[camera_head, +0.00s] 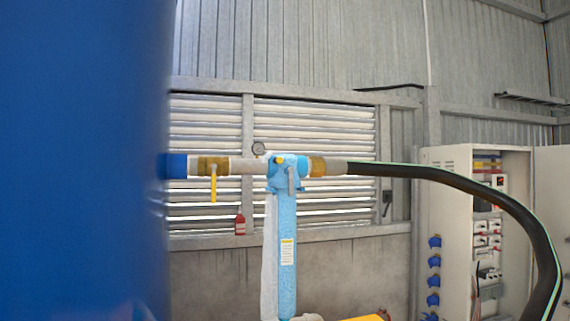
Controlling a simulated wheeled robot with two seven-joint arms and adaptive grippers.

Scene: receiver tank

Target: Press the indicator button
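A light blue upright filter housing (287,230) stands in the middle of the view, with a blue head (288,168) joined to the pipe line. A small yellow spot (279,160) shows on top of this head. It may be the indicator button, but it is too small to tell. A round gauge (259,148) sits just left of the head, above the pipe. Neither of my grippers is in view.
A large blue tank (80,160) fills the left side, close by. A pipe with a yellow-handled valve (213,170) links it to the filter. A black hose (460,180) curves down at right before an open electrical cabinet (450,220). A red bottle (240,224) stands behind.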

